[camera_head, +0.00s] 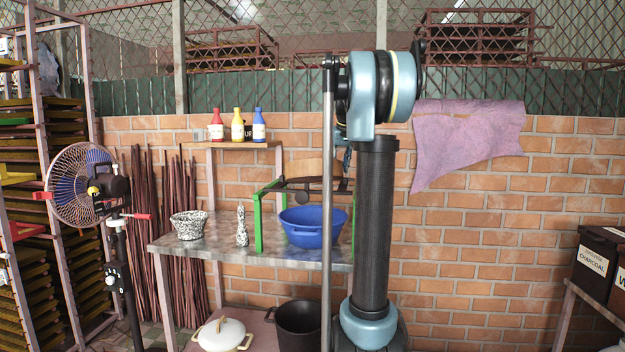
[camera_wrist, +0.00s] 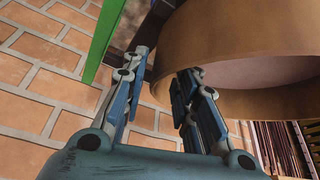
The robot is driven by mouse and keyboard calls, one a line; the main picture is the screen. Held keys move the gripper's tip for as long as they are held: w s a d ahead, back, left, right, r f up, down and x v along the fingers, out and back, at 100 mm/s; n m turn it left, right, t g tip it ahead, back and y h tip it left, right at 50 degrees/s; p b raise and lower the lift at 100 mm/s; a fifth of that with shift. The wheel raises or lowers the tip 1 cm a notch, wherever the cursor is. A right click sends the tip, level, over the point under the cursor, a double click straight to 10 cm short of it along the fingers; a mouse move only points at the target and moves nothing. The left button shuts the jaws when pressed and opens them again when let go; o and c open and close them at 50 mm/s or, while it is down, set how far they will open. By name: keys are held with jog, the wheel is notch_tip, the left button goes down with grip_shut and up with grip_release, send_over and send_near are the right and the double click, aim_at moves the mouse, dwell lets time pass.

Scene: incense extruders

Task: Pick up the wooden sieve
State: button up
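The wooden sieve (camera_head: 308,168) is a round, light-brown hoop. In the head view it is at the top of a green-legged stand above the table, partly hidden by my arm. In the wrist view the sieve (camera_wrist: 225,45) fills the upper right, its curved wall and pale underside showing close up. My gripper (camera_wrist: 163,64) is open, with its two fingers apart. The right finger overlaps the sieve's lower left edge in the picture; the left finger is to the left of it. I cannot tell whether either finger touches it. In the head view my gripper is mostly hidden behind my arm.
The green stand (camera_head: 258,222) and a blue basin (camera_head: 312,235) are on the table (camera_head: 200,248). A speckled basket (camera_head: 188,225) and speckled bottle (camera_head: 242,228) stand left. Three bottles are on a small shelf (camera_head: 230,146). A brick wall (camera_head: 480,240) is behind, a fan (camera_head: 80,185) at left.

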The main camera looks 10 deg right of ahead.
grip_shut()
